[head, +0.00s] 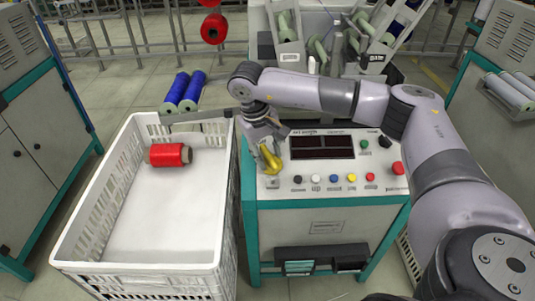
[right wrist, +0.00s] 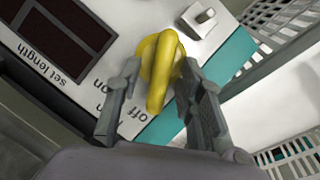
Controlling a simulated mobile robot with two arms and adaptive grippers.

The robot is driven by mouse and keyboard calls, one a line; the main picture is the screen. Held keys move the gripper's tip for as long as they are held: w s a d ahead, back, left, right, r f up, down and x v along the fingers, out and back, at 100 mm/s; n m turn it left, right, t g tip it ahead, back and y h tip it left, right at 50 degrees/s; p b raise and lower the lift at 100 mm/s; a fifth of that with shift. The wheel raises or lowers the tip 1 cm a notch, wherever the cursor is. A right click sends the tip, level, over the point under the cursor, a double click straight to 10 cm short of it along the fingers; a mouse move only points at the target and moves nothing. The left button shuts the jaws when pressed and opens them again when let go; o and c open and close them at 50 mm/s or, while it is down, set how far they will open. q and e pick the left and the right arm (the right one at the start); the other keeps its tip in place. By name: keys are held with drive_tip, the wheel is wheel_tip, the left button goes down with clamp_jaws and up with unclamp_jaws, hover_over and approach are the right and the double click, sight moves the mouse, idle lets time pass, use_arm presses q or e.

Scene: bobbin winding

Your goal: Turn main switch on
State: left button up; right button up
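The main switch is a yellow rotary knob (head: 270,160) at the left end of the white control panel (head: 330,172). In the right wrist view the yellow knob (right wrist: 158,75) has a raised bar handle, with printed lettering beside it that includes "off". My right gripper (head: 266,148) reaches down over the knob. In the right wrist view its two fingers (right wrist: 160,66) are open, one on each side of the handle; a small gap seems to show, but contact is hard to tell. My left gripper is not in view.
A small toggle (head: 272,183) sits just below the knob. Several coloured buttons line the panel, with a red one (head: 397,168) at right. Dark displays (head: 322,147) are beside the gripper. A white crate (head: 140,265) holding a red bobbin (head: 168,155) stands left of the machine.

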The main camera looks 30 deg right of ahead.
drive_tip(key=shift+c, duration=0.4)
clamp_jaws()
